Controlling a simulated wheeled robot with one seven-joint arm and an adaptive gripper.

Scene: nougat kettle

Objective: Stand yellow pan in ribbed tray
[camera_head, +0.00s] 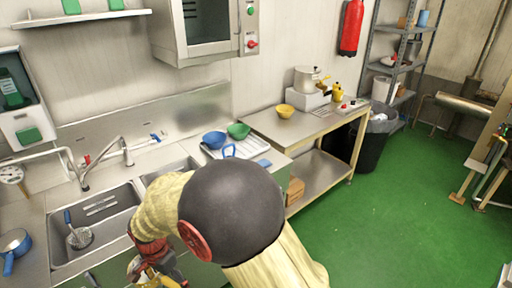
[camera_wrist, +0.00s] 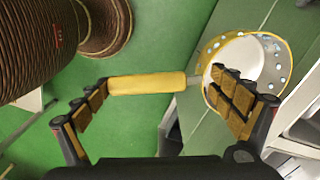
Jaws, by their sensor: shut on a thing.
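The yellow pan (camera_wrist: 148,84) shows its handle across the space between my gripper's fingers in the wrist view. Its yellow rim and white inside lie at the upper right, partly hidden by the right finger. My gripper (camera_wrist: 160,80) is shut on the pan. In the head view the pan (camera_head: 134,266) is only partly visible at the bottom, low in front of the counter, with my arm hiding much of it. The ribbed tray (camera_head: 262,147) lies on the counter right of the sinks, apart from the pan. A blue bowl (camera_head: 214,139) and a green bowl (camera_head: 238,131) are at its back edge.
A blue-handled thing (camera_head: 229,151) stands at the tray, its lower part hidden by my arm. The sink (camera_head: 95,225) holds a blue-handled utensil. A blue pan (camera_head: 14,245) is at far left. A steel table (camera_head: 290,125) with a yellow bowl (camera_head: 285,111) stands right. Green floor is clear there.

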